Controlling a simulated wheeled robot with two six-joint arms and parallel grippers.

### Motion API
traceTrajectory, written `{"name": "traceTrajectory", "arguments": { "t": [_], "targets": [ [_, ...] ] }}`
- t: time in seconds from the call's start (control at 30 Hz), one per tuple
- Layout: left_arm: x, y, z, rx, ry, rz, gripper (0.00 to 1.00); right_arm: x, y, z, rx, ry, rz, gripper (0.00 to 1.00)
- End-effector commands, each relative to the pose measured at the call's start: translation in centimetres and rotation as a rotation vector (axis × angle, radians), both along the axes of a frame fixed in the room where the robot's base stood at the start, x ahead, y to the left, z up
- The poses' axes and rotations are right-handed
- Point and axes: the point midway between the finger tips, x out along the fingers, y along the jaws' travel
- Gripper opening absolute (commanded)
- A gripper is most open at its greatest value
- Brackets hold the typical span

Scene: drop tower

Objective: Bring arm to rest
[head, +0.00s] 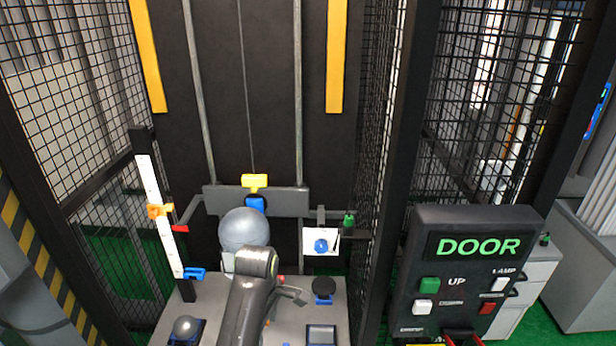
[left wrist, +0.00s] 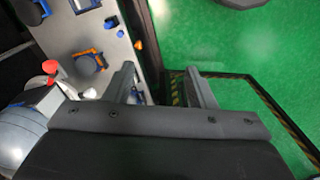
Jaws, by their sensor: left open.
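My left arm comes up from the bottom middle of the head view over the grey bench. My left gripper (head: 288,296) is partly hidden behind its own dark wrist there. In the left wrist view the two fingers of the left gripper (left wrist: 163,86) stand apart with nothing between them. They are over the bench edge, with green floor beyond. A grey ball (head: 243,228) is just behind the wrist in the head view. My right gripper does not show.
The grey bench (head: 215,310) carries a dark round knob (head: 324,286) and a small grey dome (head: 184,327). A white scale post (head: 160,215) stands left. Mesh walls close both sides. A DOOR panel (head: 468,270) stands right.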

Motion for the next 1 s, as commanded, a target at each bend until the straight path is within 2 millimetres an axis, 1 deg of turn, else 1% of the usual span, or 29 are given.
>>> {"name": "traceTrajectory", "arguments": {
  "t": [0.03, 0.07, 0.1, 0.17, 0.2, 0.3, 0.4, 0.47, 0.57, 0.67, 0.7, 0.77, 0.8, 0.87, 0.9, 0.97, 1.0],
  "targets": [
    [0.0, 0.0, 0.0, 0.0, 0.0, 0.0, 0.5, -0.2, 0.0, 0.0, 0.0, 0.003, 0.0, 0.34],
    [-0.1, 0.1, -0.6, 0.002, 0.002, -0.005, 0.5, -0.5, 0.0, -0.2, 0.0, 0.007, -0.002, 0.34],
    [-0.1, 0.4, -1.8, 0.002, 0.002, -0.02, 0.5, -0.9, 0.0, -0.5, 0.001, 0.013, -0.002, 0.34],
    [-0.1, 0.6, -3.0, 0.002, -0.001, -0.04, 0.5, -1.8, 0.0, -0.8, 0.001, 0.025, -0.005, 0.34],
    [-0.2, 0.8, -3.9, 0.003, -0.001, -0.055, 0.5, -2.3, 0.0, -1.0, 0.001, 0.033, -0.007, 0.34],
    [-0.4, 1.3, -6.3, 0.002, -0.005, -0.093, 0.5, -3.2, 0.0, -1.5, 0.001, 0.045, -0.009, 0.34],
    [-0.8, 2.0, -9.2, 0.004, -0.008, -0.138, 0.5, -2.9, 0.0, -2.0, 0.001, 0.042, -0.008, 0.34],
    [-1.1, 2.5, -11.2, 0.005, -0.01, -0.168, 0.5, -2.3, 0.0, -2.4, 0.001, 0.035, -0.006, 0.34],
    [-1.9, 3.3, -14.8, 0.006, -0.014, -0.224, 0.5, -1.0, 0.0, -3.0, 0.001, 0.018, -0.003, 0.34],
    [-3.2, 4.4, -19.2, 0.007, -0.017, -0.291, 0.5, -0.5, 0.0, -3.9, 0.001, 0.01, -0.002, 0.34],
    [-4.0, 5.0, -21.4, 0.008, -0.019, -0.324, 0.5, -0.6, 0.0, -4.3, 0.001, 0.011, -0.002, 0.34],
    [-5.5, 6.0, -25.1, 0.011, -0.021, -0.38, 0.5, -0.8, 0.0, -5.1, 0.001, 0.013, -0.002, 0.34],
    [-6.8, 6.8, -27.8, 0.013, -0.022, -0.423, 0.5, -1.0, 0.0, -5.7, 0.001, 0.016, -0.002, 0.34],
    [-9.0, 8.0, -31.9, 0.015, -0.026, -0.488, 0.5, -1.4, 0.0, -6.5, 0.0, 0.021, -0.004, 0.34],
    [-10.7, 8.8, -34.4, 0.018, -0.029, -0.532, 0.5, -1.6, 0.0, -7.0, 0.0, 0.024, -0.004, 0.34],
    [-13.3, 10.0, -38.0, 0.023, -0.033, -0.596, 0.5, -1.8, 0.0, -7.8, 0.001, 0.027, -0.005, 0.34],
    [-15.2, 10.9, -40.3, 0.028, -0.034, -0.639, 0.5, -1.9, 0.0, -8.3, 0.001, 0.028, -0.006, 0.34]
  ]
}}
